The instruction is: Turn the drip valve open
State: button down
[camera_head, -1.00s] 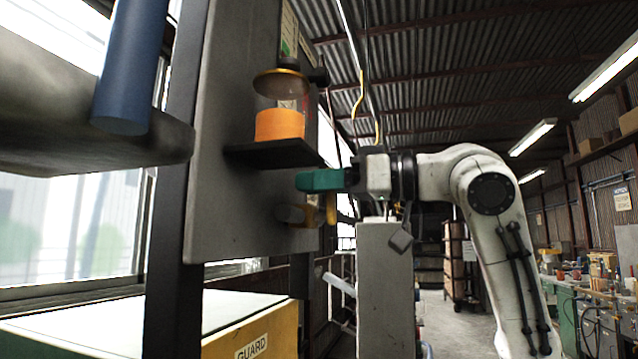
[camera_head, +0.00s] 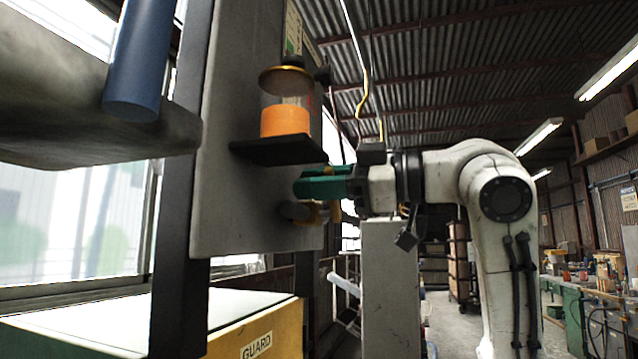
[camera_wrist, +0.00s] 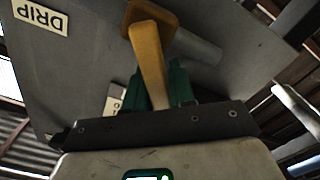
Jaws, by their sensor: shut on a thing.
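The drip valve (camera_head: 318,212) has a yellow-orange handle and sits on the grey panel, below the black shelf, in the head view. My gripper (camera_head: 312,183) reaches the valve from the right in the head view. In the wrist view my gripper (camera_wrist: 163,88) is shut on the handle's end. The handle's tip is hidden behind the dark bracket. A pale pipe runs from behind the hub.
A jar of orange fluid (camera_head: 286,116) stands on the black shelf (camera_head: 278,150) just above my gripper. The grey panel (camera_head: 232,200) bears a DRIP label (camera_wrist: 40,15). A blue cylinder (camera_head: 137,60) hangs at left. A yellow guard box (camera_head: 255,330) stands below.

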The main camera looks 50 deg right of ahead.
jog(key=shift+f, duration=0.1)
dwell(0.4)
jog(key=c, duration=1)
grip_release()
jog(key=shift+c, duration=0.2)
